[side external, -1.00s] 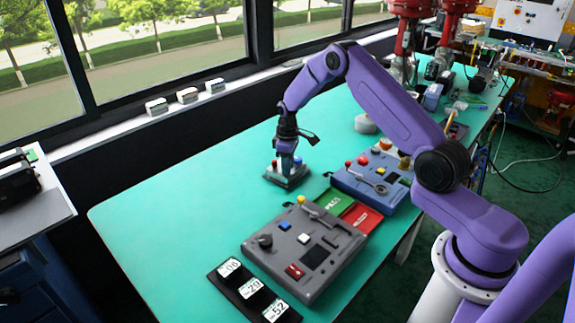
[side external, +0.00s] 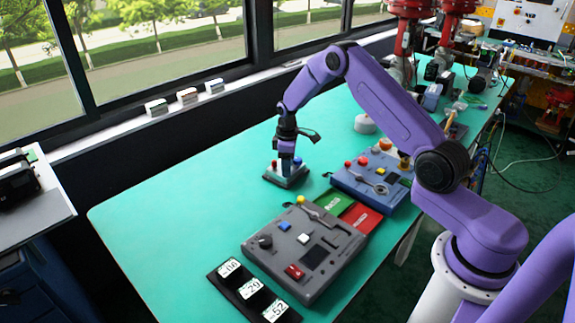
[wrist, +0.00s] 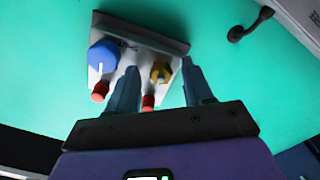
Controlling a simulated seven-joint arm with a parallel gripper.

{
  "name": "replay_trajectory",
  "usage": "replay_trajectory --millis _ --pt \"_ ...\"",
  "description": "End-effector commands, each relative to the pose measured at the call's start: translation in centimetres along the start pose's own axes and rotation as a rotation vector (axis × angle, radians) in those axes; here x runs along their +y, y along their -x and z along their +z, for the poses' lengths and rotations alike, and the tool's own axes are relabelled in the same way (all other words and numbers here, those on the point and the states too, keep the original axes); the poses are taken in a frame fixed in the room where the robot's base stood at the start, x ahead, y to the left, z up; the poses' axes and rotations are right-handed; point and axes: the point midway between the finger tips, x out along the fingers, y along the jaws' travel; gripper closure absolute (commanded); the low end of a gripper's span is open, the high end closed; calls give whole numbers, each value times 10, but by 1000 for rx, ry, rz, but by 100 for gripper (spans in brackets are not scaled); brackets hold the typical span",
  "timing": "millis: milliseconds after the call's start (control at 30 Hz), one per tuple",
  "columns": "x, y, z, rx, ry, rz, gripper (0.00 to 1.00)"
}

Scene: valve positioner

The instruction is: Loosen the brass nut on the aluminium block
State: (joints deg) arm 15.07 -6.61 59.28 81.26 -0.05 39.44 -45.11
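The aluminium block (wrist: 140,38) is a small grey plate-like unit on the teal table; it also shows in the side view (side external: 293,182). In the wrist view it carries a brass nut (wrist: 161,71), a blue knob with a white mark (wrist: 103,56) and two red-tipped fittings (wrist: 100,91). My gripper (wrist: 160,69) is over the block, its two blue-grey fingers apart on either side of the brass nut. A gap shows between the nut and each finger. In the side view my gripper (side external: 287,160) points down at the block and hides the nut.
A blue panel (side external: 345,180) and a grey panel (side external: 260,255) with knobs and levers stand nearby. Green (side external: 332,203) and red (side external: 362,218) pads lie between them. A black strip of number cards (side external: 240,290) lies in front. The table's left part is clear.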

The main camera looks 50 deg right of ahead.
Motion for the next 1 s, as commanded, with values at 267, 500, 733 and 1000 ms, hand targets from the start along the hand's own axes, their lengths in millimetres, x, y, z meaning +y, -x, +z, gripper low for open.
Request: replay_trajectory --millis 267,500,733,1000 --pt "0 0 0 0 -2 0 49" --pt "0 22 -1 3 -3 2 49" --pt "1 70 -1 4 -2 4 49" --pt "1 127 -1 4 -2 3 49"
